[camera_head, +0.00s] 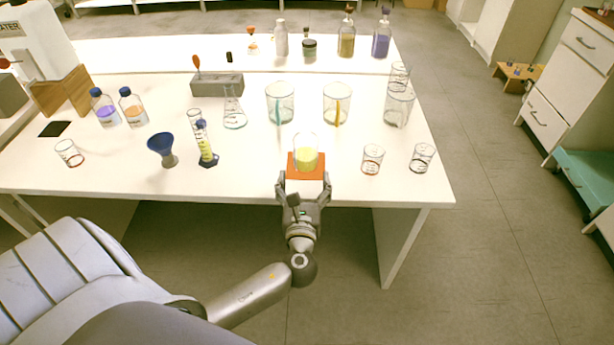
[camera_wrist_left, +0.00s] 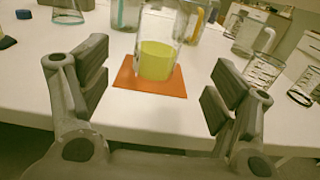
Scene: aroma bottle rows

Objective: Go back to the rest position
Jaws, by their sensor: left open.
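My left gripper (camera_head: 303,187) is open and empty at the front edge of the white table, just short of an orange mat. Its two fingers stand wide apart in the left wrist view (camera_wrist_left: 158,95). A glass beaker with yellow-green liquid (camera_head: 306,159) stands upright on the orange mat (camera_head: 292,170). In the left wrist view the beaker (camera_wrist_left: 156,60) and mat (camera_wrist_left: 150,88) lie beyond the fingertips, with bare table between. My right gripper is not in view.
Two small beakers (camera_head: 372,159) (camera_head: 422,157) stand to the right. A blue funnel (camera_head: 161,146) and a graduated cylinder (camera_head: 205,145) stand to the left. Large jugs (camera_head: 280,103) (camera_head: 337,103) are behind. The floor (camera_head: 480,260) right of the table is clear.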

